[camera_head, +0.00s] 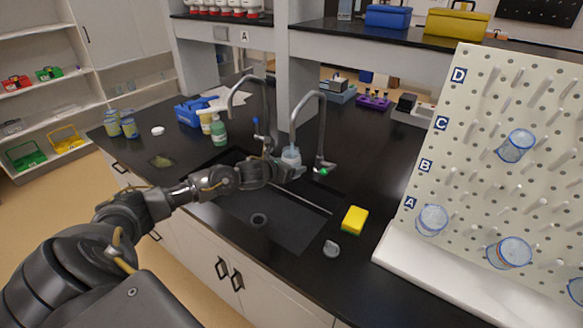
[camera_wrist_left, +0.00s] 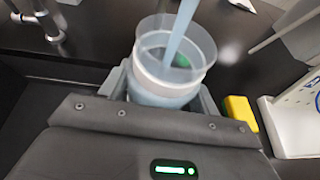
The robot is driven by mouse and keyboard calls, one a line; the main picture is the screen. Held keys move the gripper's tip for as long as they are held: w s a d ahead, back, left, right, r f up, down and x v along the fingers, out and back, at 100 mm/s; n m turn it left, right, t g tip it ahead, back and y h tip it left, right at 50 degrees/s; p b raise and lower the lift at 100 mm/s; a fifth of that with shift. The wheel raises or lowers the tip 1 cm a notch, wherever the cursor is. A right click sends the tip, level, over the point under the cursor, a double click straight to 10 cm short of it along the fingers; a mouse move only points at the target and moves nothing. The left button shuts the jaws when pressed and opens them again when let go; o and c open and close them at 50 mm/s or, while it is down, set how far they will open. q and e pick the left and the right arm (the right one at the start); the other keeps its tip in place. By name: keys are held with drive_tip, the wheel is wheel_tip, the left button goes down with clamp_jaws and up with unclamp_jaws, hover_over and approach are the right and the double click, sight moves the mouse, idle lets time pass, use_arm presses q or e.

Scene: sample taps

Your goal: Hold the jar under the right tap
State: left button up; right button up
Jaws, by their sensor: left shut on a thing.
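My left gripper (camera_head: 287,172) is shut on a clear jar (camera_head: 291,156), which is upright over the black sink (camera_head: 272,222). In the left wrist view the jar (camera_wrist_left: 160,85) stands between the fingers. A pale blue column, which looks like running water, comes down into it from above. Pale blue shows inside the jar, but the exact level is unclear. The left tap (camera_head: 264,98) stands beside it. My right gripper is out of view.
A pegboard (camera_head: 480,160) with several hanging jars stands at the right. A yellow sponge (camera_head: 354,220) and a small clear item (camera_head: 331,249) lie right of the sink. Bottles (camera_head: 218,131) and a blue crate (camera_head: 190,110) stand behind left.

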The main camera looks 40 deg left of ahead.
use_arm(q)
drive_tip(key=s+f+v, duration=0.1)
drive_tip(key=f+v, duration=0.1)
drive_tip(key=v, duration=1.1)
drive_tip(key=shift+s+d+b, duration=0.35)
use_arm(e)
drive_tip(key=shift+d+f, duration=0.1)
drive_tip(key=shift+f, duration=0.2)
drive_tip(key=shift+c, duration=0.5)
